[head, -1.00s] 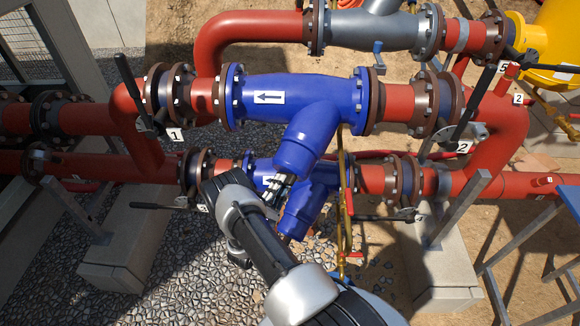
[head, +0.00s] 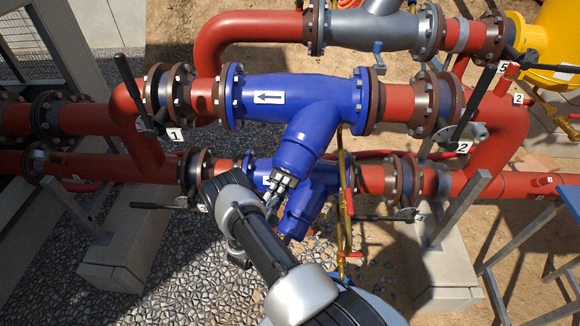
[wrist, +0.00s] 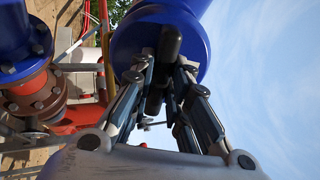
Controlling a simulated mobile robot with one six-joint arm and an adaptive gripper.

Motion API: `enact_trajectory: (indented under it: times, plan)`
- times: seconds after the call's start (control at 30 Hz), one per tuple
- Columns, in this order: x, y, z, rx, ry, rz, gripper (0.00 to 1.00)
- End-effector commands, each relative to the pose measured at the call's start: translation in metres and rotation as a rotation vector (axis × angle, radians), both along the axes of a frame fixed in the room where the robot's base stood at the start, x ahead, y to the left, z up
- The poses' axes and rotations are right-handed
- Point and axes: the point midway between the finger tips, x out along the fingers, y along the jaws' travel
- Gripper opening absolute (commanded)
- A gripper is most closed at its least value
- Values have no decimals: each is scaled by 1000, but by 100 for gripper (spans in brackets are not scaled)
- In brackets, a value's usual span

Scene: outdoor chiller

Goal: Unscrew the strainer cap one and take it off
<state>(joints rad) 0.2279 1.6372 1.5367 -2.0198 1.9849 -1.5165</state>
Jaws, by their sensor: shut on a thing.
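The upper blue strainer (head: 290,95) has a slanting branch that ends in a blue cap (head: 292,157), strainer cap one. My gripper (head: 283,181) is at the lower end of this cap. In the wrist view the blue cap (wrist: 128,42) fills the top middle, and a dark bar (wrist: 170,43) stands out from its face. My gripper (wrist: 168,72) has its fingers on both sides of this bar and is shut on it. The cap sits at the end of the branch; I see no gap there. The exact finger contact is partly hidden.
A second blue strainer (head: 305,208) lies just below and behind my gripper. A yellow hose (head: 343,190) hangs right of the cap. Black valve levers (head: 130,85) stick out nearby. Gravel ground (head: 200,250) lies open below left.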

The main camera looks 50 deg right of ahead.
Motion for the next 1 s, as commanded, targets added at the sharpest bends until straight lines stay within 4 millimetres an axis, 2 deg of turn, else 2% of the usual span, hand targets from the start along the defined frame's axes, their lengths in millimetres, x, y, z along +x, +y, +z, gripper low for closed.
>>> enact_trajectory:
  times: [0.07,0.17,0.2,0.53,1.0]
  plan:
    - [0,0,1,-20,74,-32,0]
    - [0,0,1,-22,83,-36,0]
    - [0,0,1,-22,82,-36,18]
    - [0,0,0,-20,80,-35,40]
    - [0,0,-1,-17,80,-35,43]
